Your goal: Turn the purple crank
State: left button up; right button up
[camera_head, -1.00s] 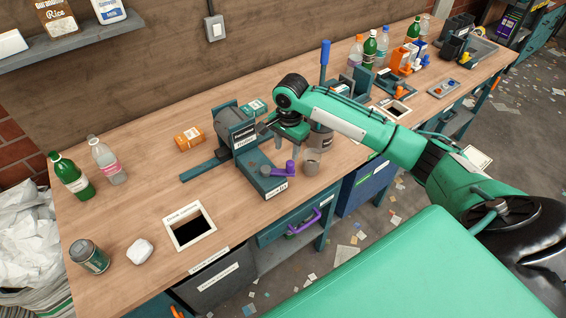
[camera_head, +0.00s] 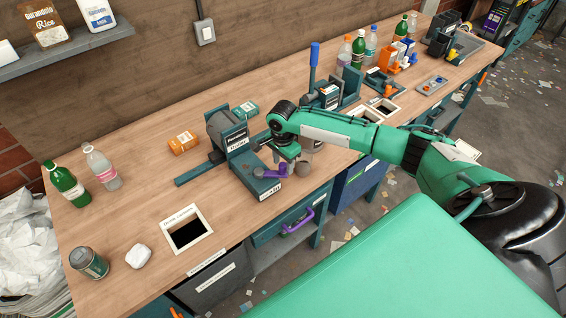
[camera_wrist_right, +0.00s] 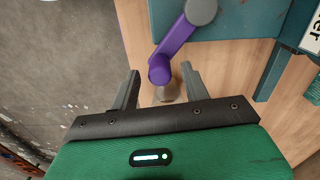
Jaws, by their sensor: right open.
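The purple crank (camera_head: 272,172) sits on the teal base of the grey-and-teal machine (camera_head: 266,187) at the bench's front edge. In the right wrist view the crank's arm (camera_wrist_right: 176,38) runs from a grey round hub to a purple knob (camera_wrist_right: 159,70). My right gripper (camera_head: 288,164) is at the crank's handle end, pointing down. In the right wrist view its two fingers (camera_wrist_right: 160,75) are spread, with the knob showing between their tips. I see no grip on it; the exact height gap cannot be told. My left gripper is not in view.
A grey cup (camera_head: 302,169) stands close to the right of my gripper. A purple drawer handle (camera_head: 298,222) sticks out below the bench edge. An orange box (camera_head: 184,142) and bottles stand on the left. The bench front left of the machine is mostly clear around a framed opening (camera_head: 187,230).

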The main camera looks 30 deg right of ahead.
jog(key=shift+f, duration=0.9)
jog(key=shift+c, duration=0.5)
grip_shut()
jog(key=shift+a, duration=0.1)
